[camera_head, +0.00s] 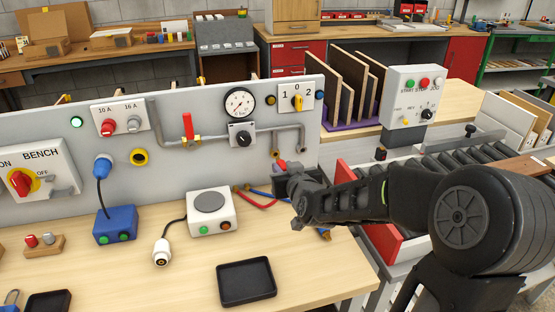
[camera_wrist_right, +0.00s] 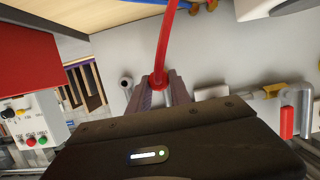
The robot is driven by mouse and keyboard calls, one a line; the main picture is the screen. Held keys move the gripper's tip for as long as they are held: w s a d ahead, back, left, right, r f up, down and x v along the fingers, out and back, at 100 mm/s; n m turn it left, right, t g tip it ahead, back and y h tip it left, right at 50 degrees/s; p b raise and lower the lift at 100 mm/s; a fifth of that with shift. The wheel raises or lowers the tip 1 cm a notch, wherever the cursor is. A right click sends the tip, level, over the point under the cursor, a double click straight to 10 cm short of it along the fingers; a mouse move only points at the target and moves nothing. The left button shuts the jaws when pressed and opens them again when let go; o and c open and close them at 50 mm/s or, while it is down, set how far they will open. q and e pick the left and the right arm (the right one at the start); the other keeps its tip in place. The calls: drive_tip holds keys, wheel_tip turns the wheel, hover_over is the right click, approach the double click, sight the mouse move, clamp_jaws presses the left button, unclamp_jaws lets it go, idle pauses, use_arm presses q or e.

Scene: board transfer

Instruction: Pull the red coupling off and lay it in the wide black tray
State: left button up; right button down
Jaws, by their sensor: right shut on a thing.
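The red coupling (camera_head: 281,164) is at the lower right of the grey panel, partly hidden by my gripper. In the right wrist view the coupling (camera_wrist_right: 158,82) sits between my fingers, with its red hose running upward in the picture. My right gripper (camera_head: 284,168) is shut on it close to the panel; the fingers (camera_wrist_right: 159,92) also show in the wrist view. I cannot tell whether the coupling is still seated on its fitting. The wide black tray (camera_head: 222,297) lies empty on the bench front. My left gripper is not in view.
A second black tray (camera_head: 30,306) is at the lower left edge. A red valve lever (camera_head: 188,126) and pipe are on the panel.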

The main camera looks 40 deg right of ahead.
drive_tip(key=s, duration=0.2)
drive_tip(key=s+a, duration=0.1)
drive_tip(key=shift+s+a, duration=0.15)
drive_tip(key=shift+s, duration=0.25)
idle(0.5)
